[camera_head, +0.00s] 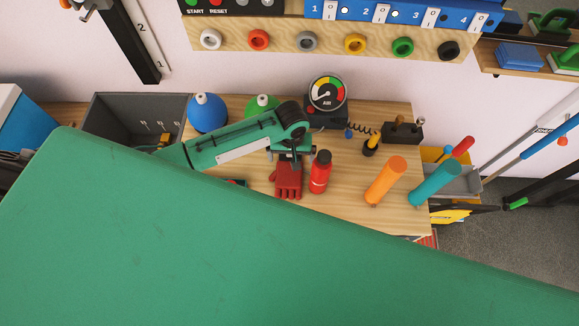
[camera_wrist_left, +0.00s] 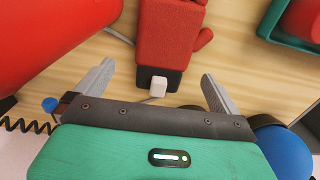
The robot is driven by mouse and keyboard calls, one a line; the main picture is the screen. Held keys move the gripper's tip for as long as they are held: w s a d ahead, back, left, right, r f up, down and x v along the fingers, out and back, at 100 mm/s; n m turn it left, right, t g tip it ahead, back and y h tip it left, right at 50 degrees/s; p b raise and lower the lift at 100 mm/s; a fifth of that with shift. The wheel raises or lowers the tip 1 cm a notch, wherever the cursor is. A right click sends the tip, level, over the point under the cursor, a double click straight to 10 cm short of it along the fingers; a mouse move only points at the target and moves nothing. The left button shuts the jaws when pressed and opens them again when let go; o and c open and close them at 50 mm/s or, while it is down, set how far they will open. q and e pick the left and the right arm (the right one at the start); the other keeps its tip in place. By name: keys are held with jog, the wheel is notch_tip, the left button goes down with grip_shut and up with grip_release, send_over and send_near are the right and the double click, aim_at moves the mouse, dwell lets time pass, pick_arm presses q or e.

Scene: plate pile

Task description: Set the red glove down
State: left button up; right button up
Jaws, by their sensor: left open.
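The red glove (camera_head: 288,182) rests on the wooden table, left of the red bottle (camera_head: 320,173) in the head view. In the left wrist view the glove (camera_wrist_left: 172,35) shows its black cuff and a white tab (camera_wrist_left: 158,86) facing my gripper. My left gripper (camera_head: 291,158) is just behind the glove's cuff end in the head view. In the left wrist view its two fingers (camera_wrist_left: 157,80) are spread apart, with the tab and cuff end between them and clear space on both sides. Whether they touch the table is unclear. My right gripper is not in view.
The red bottle (camera_wrist_left: 45,40) is close beside the left finger. A green tray (camera_wrist_left: 292,32) holding something red lies on the other side. A blue flask (camera_head: 207,113), a gauge (camera_head: 327,94) and an orange cylinder (camera_head: 386,180) also stand on the table (camera_head: 345,200).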

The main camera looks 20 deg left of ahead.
aim_at(290, 167)
pick_arm(q)
jog(key=f, duration=0.3)
jog(key=shift+s+a+f, duration=0.2)
jog(key=shift+s+f, duration=0.15)
jog(key=shift+f, duration=0.65)
jog(key=c, duration=1.1)
jog(key=shift+o, duration=0.2)
notch_tip(290, 167, up, 20)
jog(key=s+a+r+m, duration=0.1)
jog(key=a+r+m, duration=0.2)
jog(key=a+r, duration=0.3)
notch_tip(290, 167, up, 4)
jog(key=shift+s+a+r, duration=0.15)
jog(key=shift+s+a, duration=0.05)
jog(key=shift+s, duration=0.2)
